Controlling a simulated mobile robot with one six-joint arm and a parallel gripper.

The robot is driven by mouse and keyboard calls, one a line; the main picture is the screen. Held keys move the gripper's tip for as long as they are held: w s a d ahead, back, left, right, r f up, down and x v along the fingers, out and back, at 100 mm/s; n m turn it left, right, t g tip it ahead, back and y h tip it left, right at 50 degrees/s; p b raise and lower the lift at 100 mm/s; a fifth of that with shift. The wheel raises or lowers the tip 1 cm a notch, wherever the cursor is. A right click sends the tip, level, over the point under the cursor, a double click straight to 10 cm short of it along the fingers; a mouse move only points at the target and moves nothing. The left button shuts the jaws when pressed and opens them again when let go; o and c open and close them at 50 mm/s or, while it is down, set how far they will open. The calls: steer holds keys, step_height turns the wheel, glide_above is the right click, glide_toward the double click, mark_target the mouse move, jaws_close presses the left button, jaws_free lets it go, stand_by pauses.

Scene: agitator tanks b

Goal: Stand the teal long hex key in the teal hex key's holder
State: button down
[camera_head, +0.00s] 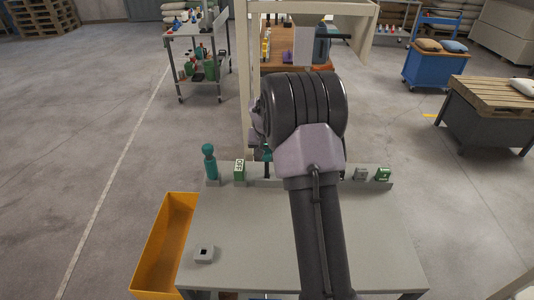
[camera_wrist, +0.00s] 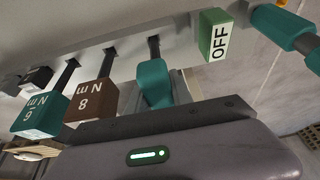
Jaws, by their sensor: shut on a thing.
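In the wrist view a teal handle (camera_wrist: 153,82) with a black shaft (camera_wrist: 154,46) is at my gripper (camera_wrist: 160,92), which is shut on it. The shaft meets the grey rack; I cannot tell if it is seated in it or clear. In the head view only a sliver of teal (camera_head: 265,153) shows beside my wrist, and the jaws are hidden. A small grey block with a dark square hole (camera_head: 204,255) lies at the table's front left; whether it is the teal key's holder I cannot tell.
The rack bears a teal and white block (camera_wrist: 41,114), a brown block marked 8 (camera_wrist: 91,100) and a green OFF block (camera_wrist: 216,36). A teal knobbed piece (camera_head: 210,163) stands at its left end. A yellow bin (camera_head: 165,245) adjoins the table (camera_head: 250,235), whose middle is clear.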

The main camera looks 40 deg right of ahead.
steer(key=c, duration=1.1)
jaws_free()
steer(key=shift+f, duration=0.1)
steer(key=shift+o, duration=0.2)
